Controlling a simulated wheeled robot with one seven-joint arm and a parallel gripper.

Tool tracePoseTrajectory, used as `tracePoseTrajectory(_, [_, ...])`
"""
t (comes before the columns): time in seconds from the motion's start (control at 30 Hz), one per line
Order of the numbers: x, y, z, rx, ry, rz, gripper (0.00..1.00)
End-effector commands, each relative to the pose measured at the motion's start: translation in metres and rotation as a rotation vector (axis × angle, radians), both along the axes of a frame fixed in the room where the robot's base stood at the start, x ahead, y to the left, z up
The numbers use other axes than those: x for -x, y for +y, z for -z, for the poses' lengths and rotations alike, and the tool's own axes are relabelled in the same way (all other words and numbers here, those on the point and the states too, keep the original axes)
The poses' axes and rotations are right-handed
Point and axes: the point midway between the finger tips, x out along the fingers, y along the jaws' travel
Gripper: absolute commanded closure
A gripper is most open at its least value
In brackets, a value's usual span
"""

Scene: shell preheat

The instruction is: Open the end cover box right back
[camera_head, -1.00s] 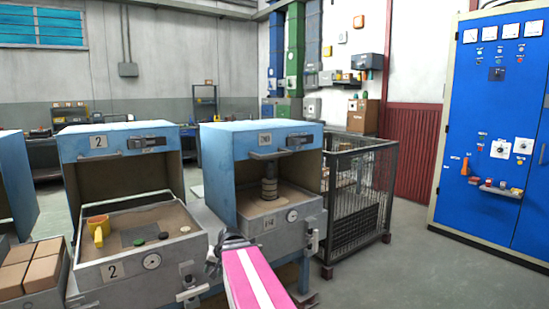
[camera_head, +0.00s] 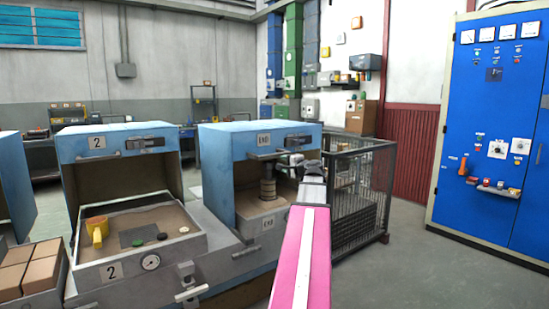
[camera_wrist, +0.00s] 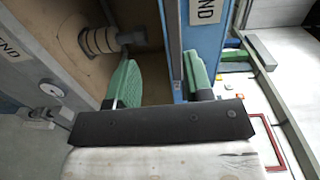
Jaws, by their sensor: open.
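The END box (camera_head: 235,215) has its blue cover (camera_head: 230,150) raised, and the front is open. A ringed cylindrical part (camera_head: 268,185) stands inside on the sandy floor. It also shows in the wrist view (camera_wrist: 103,40). My gripper (camera_head: 293,158) is at the right front edge of the cover, by its bar and latch. In the wrist view my open gripper (camera_wrist: 162,78) has green fingers on either side of the cover's blue front edge (camera_wrist: 172,50). One finger is towards the box's inside, the other towards the END label (camera_wrist: 207,10). Contact cannot be told.
Box 2 (camera_head: 120,140) stands to the left with its cover raised, holding a yellow scoop (camera_head: 97,228). A wire cage (camera_head: 358,205) stands close on the right. A blue control cabinet (camera_head: 490,130) is farther right, with clear floor before it.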

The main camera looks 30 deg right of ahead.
Motion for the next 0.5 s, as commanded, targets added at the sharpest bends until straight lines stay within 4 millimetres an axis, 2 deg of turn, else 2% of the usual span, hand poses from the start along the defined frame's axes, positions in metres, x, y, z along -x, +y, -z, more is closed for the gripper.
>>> tracePoseTrajectory(0.03, [0.003,-0.008,-0.008,-0.01,-0.016,0.013,0.53])
tracePoseTrajectory(0.1, [0.005,-0.013,-0.014,-0.02,-0.031,0.02,0.53])
tracePoseTrajectory(0.23, [-0.003,-0.014,-0.016,-0.025,-0.035,0.022,0.53])
tracePoseTrajectory(0.5, [-0.048,-0.011,-0.015,-0.024,-0.033,0.02,0.53])
